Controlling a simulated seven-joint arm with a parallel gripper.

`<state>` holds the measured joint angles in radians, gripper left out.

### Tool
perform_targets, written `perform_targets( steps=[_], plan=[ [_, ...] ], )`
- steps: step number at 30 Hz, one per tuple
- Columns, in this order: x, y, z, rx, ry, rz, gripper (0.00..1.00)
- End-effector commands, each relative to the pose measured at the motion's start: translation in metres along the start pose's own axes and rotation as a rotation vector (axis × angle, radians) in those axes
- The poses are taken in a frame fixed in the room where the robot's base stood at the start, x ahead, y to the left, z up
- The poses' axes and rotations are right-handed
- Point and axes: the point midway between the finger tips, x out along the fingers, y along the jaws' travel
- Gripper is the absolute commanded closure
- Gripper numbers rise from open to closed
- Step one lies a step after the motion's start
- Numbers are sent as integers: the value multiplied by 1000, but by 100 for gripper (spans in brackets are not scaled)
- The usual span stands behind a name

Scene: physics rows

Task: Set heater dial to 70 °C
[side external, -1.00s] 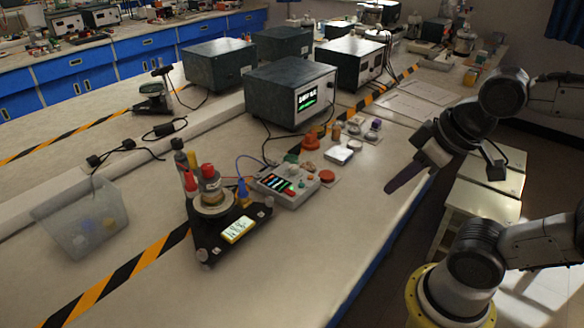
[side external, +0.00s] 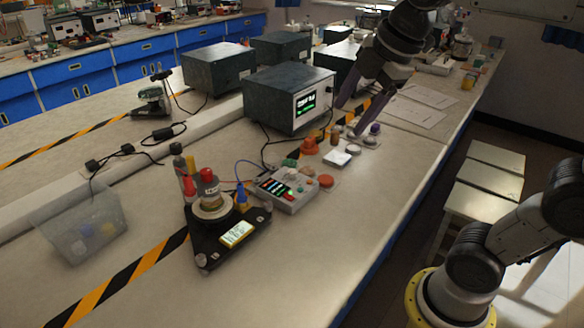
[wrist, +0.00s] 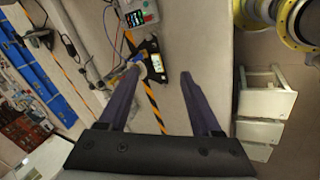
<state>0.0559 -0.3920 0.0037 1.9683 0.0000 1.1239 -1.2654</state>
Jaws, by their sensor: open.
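My gripper (side external: 349,119) is open and empty. It hangs over the bench near the right side of the dark box with a lit green-and-white display (side external: 290,98). In the wrist view my gripper (wrist: 160,70) has its two purple fingers spread wide, with nothing between the tips. A grey control box (side external: 285,190) with a colored screen and several small knobs sits on the bench, apart from the gripper; it also shows at the top of the wrist view (wrist: 137,14). I cannot tell which knob is the heater dial, and no 70 °C mark is readable.
A black triangular stand (side external: 225,235) with a red-capped vessel and a small display stands left of the control box. A clear bin (side external: 82,228) is at the far left. Small jars and a white dish (side external: 341,158) lie below the gripper. The front right bench strip is clear.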

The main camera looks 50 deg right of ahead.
Motion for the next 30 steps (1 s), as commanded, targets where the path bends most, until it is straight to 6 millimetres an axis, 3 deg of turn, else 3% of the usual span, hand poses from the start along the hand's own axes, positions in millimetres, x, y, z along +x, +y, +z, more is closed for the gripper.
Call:
perform_targets(
  steps=[3, 8, 15, 19, 24, 30],
  plan=[
    [13, 49, -4, -190, -23, -46, 34],
    [44, 105, -3, -402, -36, -114, 34],
    [119, 172, 15, -603, -31, -231, 34],
    [171, 194, 33, -627, -24, -298, 34],
    [232, 201, 58, -584, -20, -373, 34],
    [268, 190, 75, -553, -11, -441, 34]
  ],
)
